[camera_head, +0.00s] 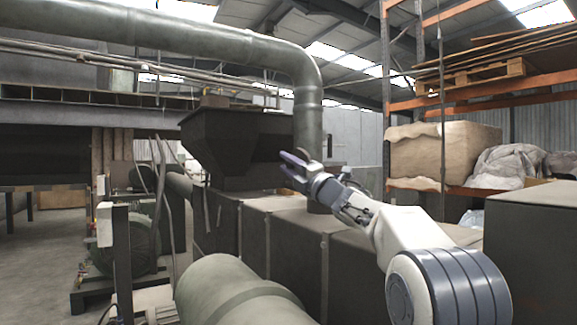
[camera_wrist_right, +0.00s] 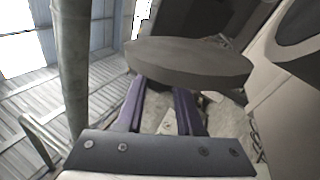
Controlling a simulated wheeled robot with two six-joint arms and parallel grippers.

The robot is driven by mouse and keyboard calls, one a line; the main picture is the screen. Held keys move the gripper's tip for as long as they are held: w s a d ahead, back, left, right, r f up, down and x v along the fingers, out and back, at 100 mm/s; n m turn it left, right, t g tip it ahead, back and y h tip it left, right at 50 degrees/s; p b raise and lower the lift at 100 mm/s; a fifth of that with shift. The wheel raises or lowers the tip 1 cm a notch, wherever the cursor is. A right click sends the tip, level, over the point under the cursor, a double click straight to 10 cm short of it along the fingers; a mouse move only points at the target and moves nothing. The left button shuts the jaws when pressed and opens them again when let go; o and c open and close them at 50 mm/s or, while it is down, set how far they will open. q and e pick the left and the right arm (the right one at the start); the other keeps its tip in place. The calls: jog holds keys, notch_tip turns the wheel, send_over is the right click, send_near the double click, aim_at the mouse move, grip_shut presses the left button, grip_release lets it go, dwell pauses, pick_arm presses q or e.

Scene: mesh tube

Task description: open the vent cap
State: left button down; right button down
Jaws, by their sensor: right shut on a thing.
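The vent cap shows in the right wrist view as a thick grey-brown disc (camera_wrist_right: 190,62), seen from close by and tilted slightly. My right gripper (camera_wrist_right: 160,92) has its two purple fingers reaching to the underside and near edge of this disc, shut on it. The exact contact is hidden behind the rim. In the head view my right gripper (camera_head: 288,165) points left, in front of the large vertical pipe and near the dark hopper. I cannot make out the cap clearly there. My left gripper is not in view.
A thick grey pipe (camera_head: 309,110) comes down behind the right gripper. A dark hopper (camera_head: 236,145) stands to its left, above long dark ducting (camera_head: 290,235). A green cylinder (camera_head: 235,292) lies in front. Orange racking (camera_head: 480,95) with a wrapped load stands at the right.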

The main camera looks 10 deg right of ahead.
jog(key=c, duration=0.5)
grip_release()
jog(key=shift+c, duration=0.2)
